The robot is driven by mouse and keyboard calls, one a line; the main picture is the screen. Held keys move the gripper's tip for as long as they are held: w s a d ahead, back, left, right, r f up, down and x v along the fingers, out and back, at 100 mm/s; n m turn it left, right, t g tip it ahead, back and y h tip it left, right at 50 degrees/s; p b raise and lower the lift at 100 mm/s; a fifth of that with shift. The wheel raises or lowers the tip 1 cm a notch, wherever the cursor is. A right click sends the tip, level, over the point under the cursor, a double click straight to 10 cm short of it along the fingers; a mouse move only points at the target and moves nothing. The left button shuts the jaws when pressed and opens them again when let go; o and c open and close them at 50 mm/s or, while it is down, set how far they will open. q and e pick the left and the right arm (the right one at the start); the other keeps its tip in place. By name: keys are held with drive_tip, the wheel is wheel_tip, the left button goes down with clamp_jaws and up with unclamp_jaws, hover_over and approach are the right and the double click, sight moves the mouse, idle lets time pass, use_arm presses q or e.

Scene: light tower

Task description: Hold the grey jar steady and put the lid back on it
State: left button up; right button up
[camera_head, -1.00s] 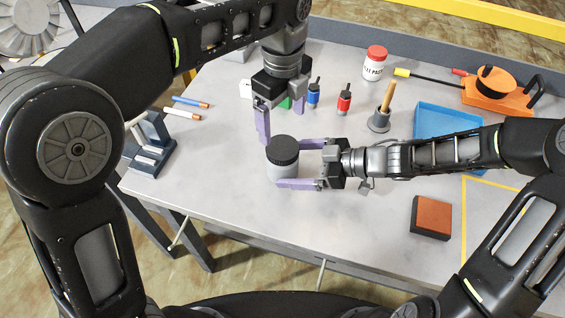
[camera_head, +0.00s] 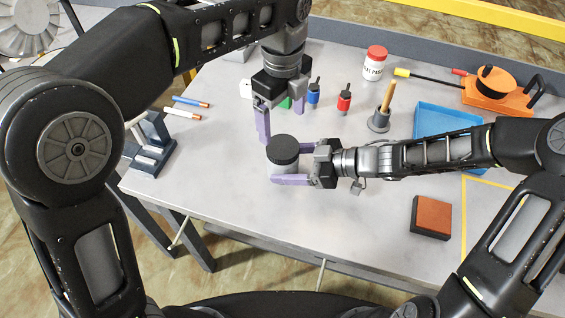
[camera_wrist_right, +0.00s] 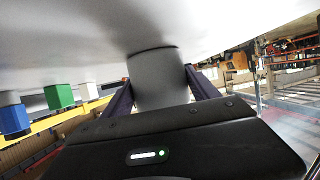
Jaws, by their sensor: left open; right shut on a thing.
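The grey jar (camera_head: 284,171) stands upright on the table's front left part. The black lid (camera_head: 283,149) sits on top of it; whether it is seated fully I cannot tell. My right gripper (camera_head: 292,163) comes in from the right and is shut on the jar's body, one finger on each side. The right wrist view shows the jar (camera_wrist_right: 158,78) between the two fingers. My left gripper (camera_head: 274,128) points down just behind the jar, open and empty, apart from the lid. Part of its fingers is hard to make out.
A dark rack (camera_head: 152,150) is at the left, a blue tray (camera_head: 440,120) at the right, and a brown block (camera_head: 431,216) at front right. The table front of the jar is clear.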

clamp_jaws()
use_arm(q)
drive_tip(key=shift+s+d, duration=0.1)
drive_tip(key=shift+d, duration=0.1)
drive_tip(key=n, duration=0.2)
drive_tip(key=shift+n, duration=0.3)
drive_tip(key=n, duration=1.6)
drive_tip(key=shift+w+a+n, duration=0.15)
drive_tip(key=shift+w+n, duration=0.05)
drive_tip(key=shift+n, duration=0.2)
drive_tip(key=n, duration=0.7)
drive_tip(key=shift+n, duration=0.3)
